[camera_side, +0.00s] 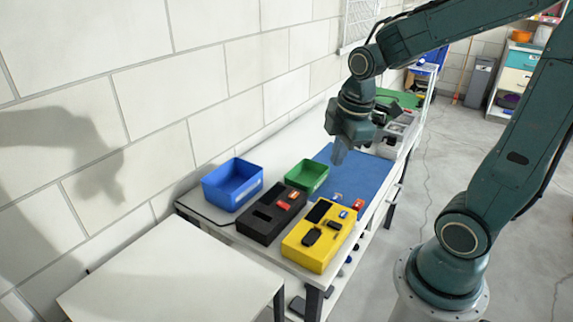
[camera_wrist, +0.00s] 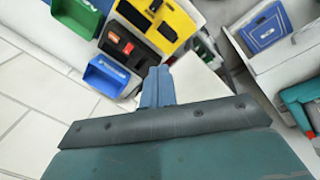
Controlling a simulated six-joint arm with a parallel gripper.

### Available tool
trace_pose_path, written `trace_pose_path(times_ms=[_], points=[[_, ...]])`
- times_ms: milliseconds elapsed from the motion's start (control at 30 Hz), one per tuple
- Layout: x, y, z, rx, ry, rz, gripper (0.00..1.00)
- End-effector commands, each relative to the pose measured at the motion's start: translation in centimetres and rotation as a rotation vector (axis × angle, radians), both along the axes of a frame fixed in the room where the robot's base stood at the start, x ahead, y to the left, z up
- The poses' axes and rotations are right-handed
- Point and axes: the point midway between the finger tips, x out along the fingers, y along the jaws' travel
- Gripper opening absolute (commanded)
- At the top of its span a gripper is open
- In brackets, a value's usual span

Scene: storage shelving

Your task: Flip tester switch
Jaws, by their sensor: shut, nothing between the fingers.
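A yellow box (camera_side: 298,240) with a dark panel and black parts on its top lies at the near end of the workbench. It also shows at the top of the wrist view (camera_wrist: 186,22). A black box (camera_side: 268,234) with red-orange parts lies to its left; the wrist view shows it too (camera_wrist: 142,60). I cannot tell which box is the tester or which part is its switch. My gripper (camera_side: 338,158) is shut and empty, pointing down above the blue mat (camera_side: 368,178), apart from both boxes. Its fingers (camera_wrist: 158,74) show in the wrist view.
A blue bin (camera_side: 233,190) and a green bin (camera_side: 308,176) stand behind the boxes. Small red and pale pieces lie on the mat's near end. Grey equipment (camera_side: 398,135) stands at the far end. A bare white table (camera_side: 165,270) is at the near left, and a block wall runs behind.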

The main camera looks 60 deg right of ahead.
Motion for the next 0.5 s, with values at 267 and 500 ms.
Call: trace_pose_path(times_ms=[267, 500], points=[[1.3, -2.4, -3.3, -0.025, 0.09, 0.236, 0.0], [2.0, -4.4, -6.4, -0.028, 0.155, 0.443, 0.0]])
